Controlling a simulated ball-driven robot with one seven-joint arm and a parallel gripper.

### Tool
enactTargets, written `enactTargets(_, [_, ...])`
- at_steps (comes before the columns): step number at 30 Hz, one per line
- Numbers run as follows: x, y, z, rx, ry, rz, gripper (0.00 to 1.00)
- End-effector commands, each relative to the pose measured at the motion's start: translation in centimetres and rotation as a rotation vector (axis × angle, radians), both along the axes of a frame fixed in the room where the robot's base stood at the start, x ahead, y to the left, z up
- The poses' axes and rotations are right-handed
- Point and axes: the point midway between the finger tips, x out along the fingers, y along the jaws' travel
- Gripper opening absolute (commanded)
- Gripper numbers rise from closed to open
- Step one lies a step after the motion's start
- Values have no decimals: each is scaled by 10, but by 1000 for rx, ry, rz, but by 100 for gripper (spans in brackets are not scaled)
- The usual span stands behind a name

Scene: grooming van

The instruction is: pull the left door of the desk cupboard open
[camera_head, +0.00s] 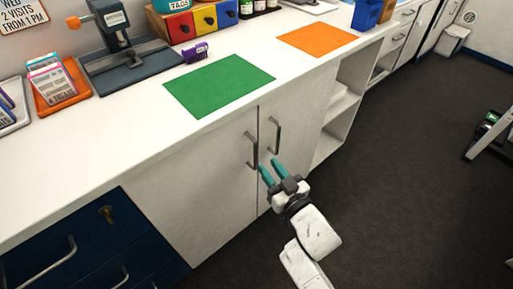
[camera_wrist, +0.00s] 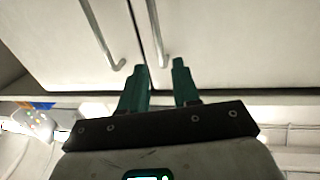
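The desk cupboard has two pale grey doors, both shut, with a thin seam between them. The right door (camera_head: 300,120) has a matching handle (camera_head: 275,134). My gripper (camera_head: 270,164) is in front of the doors at the handles' lower ends, its teal fingers apart. In the wrist view my gripper (camera_wrist: 159,75) is open and empty. One handle (camera_wrist: 158,32) ends in line with the gap between the fingers, the other (camera_wrist: 100,35) lies left of them. Contact cannot be told.
The white counter above holds a green mat (camera_head: 219,85), an orange mat (camera_head: 317,39) and a dark press (camera_head: 125,50). Navy drawers (camera_head: 85,250) stand left of the cupboard, open shelves (camera_head: 345,100) right of it. The dark floor (camera_head: 410,190) in front is clear.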

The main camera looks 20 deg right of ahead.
Motion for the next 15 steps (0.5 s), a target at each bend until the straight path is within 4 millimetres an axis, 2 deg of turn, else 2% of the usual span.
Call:
enactTargets(9, [58,7,0,0,-1,-1,31])
enactTargets(15, [80,9,0,-1,1,-1,31])
